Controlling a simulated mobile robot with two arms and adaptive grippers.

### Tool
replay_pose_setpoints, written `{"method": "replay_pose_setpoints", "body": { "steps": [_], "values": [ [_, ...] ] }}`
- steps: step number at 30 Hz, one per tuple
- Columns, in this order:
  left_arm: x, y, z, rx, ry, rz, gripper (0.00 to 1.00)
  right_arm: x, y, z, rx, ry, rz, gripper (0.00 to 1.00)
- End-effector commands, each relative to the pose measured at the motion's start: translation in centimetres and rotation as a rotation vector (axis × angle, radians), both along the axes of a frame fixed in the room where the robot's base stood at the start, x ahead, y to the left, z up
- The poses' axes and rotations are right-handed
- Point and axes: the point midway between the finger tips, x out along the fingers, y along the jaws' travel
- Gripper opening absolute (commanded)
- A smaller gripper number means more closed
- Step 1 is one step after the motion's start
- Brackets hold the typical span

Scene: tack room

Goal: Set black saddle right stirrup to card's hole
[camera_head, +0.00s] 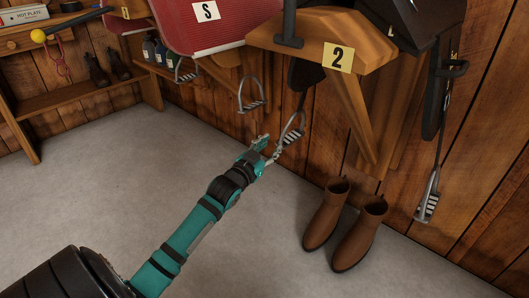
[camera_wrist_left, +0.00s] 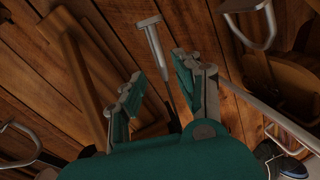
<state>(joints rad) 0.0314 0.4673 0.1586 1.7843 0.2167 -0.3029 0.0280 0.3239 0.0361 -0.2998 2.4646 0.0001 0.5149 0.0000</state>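Another stirrup (camera_head: 292,131) hangs under the rack marked 2, close to my left gripper (camera_head: 269,149). I cannot tell whether they touch. In the left wrist view my left gripper (camera_wrist_left: 158,88) is open, its fingers apart, with a metal bar (camera_wrist_left: 155,45) beyond the gap. No strap holes can be made out. My right gripper is not in view.
A red saddle (camera_head: 200,28) with a white S card (camera_head: 206,11) and two hanging stirrups is at the upper left. Brown boots (camera_head: 345,225) stand on the floor below the rack (camera_head: 300,32). The grey floor at left is clear.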

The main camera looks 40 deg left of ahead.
Motion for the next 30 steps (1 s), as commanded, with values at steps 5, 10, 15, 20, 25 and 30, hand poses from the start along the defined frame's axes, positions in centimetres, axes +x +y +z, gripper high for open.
{"method": "replay_pose_setpoints", "body": {
  "steps": [5,10,15,20,25,30],
  "values": [
    [-2.5,-0.3,-0.1,-0.001,0.002,0.000,0.33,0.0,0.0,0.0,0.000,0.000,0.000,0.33],
    [-3.3,-0.4,0.0,-0.001,0.001,0.000,0.33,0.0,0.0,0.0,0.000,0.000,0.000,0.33],
    [-3.3,-0.4,0.0,-0.001,0.001,0.000,0.33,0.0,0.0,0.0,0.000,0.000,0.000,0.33],
    [-3.3,-0.4,0.0,0.000,0.001,0.000,0.33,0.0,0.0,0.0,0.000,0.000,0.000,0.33],
    [-3.3,-0.4,0.0,0.000,0.000,0.000,0.33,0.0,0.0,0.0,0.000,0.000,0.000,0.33],
    [-3.6,-3.2,1.9,0.000,-0.062,-0.052,0.33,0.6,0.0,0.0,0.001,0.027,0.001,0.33]
  ]
}}
